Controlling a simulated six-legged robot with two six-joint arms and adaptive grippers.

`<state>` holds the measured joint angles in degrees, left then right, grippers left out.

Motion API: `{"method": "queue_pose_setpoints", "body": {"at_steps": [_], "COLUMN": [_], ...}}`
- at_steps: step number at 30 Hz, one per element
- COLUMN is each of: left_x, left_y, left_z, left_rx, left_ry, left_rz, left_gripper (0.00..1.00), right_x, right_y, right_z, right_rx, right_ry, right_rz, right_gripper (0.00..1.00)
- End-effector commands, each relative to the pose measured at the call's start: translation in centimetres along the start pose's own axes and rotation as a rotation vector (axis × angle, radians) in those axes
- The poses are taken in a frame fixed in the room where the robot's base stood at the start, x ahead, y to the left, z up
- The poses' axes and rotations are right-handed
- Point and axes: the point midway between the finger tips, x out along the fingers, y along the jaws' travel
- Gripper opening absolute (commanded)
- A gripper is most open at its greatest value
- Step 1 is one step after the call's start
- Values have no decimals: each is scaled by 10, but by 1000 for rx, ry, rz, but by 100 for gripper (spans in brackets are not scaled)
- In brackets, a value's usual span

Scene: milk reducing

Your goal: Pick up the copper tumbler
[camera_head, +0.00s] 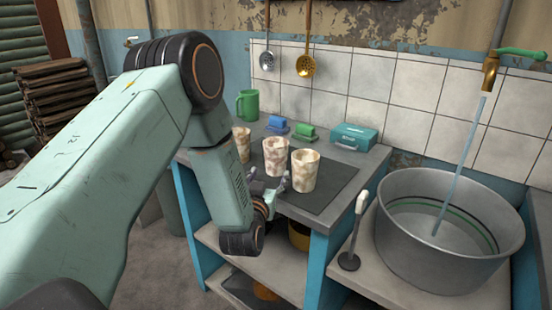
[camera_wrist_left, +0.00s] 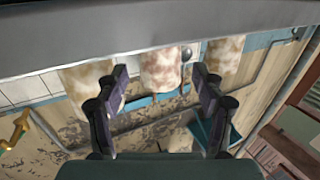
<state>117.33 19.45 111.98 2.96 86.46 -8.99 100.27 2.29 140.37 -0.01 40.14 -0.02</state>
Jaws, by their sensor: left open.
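Three mottled cream-and-brown tumblers stand upright in a row on a dark mat (camera_head: 320,197). The middle tumbler (camera_head: 276,155) looks the most reddish, and I take it as the copper one; in the left wrist view it (camera_wrist_left: 161,68) shows pinkish-brown patches. The right tumbler (camera_head: 304,170) and the left tumbler (camera_head: 242,143) stand on either side, the left one partly hidden by my arm. My left gripper (camera_head: 268,183) is open and empty in front of the middle tumbler. In the left wrist view this tumbler appears between and beyond the spread fingers. My right gripper is not in view.
A green mug (camera_head: 247,105), blue and green small items, and a teal box (camera_head: 354,137) stand behind the tumblers. To the right is a large metal basin (camera_head: 388,220) under a running tap (camera_head: 490,75). A white-handled tool (camera_head: 357,225) stands beside the basin.

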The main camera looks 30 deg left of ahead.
Motion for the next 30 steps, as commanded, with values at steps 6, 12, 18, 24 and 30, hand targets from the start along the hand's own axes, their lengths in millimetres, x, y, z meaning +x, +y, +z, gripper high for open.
{"method": "queue_pose_setpoints", "body": {"at_steps": [6, 12, 18, 24, 30], "left_x": [19, 45, 69, 75, 76], "left_y": [-1, -4, -4, -4, -4], "left_z": [0, 4, 3, 2, 3], "left_rx": [0, 0, 0, 0, 0], "left_ry": [3, 4, 2, 0, 0], "left_rz": [0, 0, 1, 1, 1], "left_gripper": [68, 68, 68, 68, 60], "right_x": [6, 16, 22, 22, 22], "right_y": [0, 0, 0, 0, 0], "right_z": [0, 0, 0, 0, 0], "right_rx": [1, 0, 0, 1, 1], "right_ry": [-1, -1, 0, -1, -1], "right_rz": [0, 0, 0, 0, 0], "right_gripper": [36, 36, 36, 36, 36]}}
